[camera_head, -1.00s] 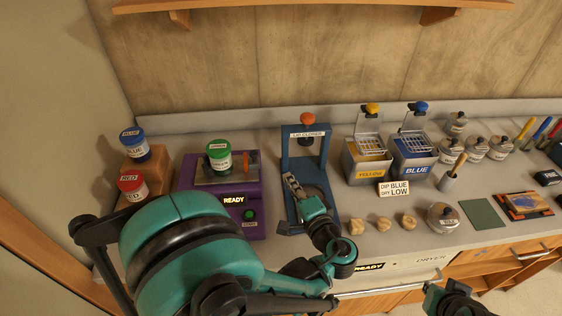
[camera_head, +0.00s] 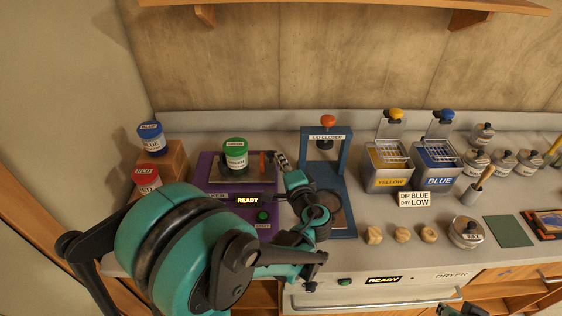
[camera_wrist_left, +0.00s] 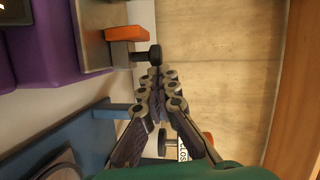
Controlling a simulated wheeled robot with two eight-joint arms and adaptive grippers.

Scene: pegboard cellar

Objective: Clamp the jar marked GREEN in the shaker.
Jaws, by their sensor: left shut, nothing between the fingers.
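The green-lidded jar marked GREEN (camera_head: 236,158) stands upright on the metal plate of the purple shaker (camera_head: 206,168). An orange clamp part (camera_head: 262,163) stands at the plate's right side; it also shows in the left wrist view (camera_wrist_left: 126,33) beside a black knob (camera_wrist_left: 155,54). My left gripper (camera_head: 280,160) is shut and empty, just right of the orange part, between shaker and lid closer. In the left wrist view its fingertips (camera_wrist_left: 154,74) are close below the black knob; contact is unclear. A small dark part of my right gripper (camera_head: 462,309) shows at the bottom edge.
The blue lid closer (camera_head: 344,190) stands close right of my left gripper. BLUE (camera_head: 151,136) and RED (camera_head: 147,178) jars stand left of the shaker. Yellow (camera_head: 388,181) and blue (camera_head: 436,180) dip tanks are further right.

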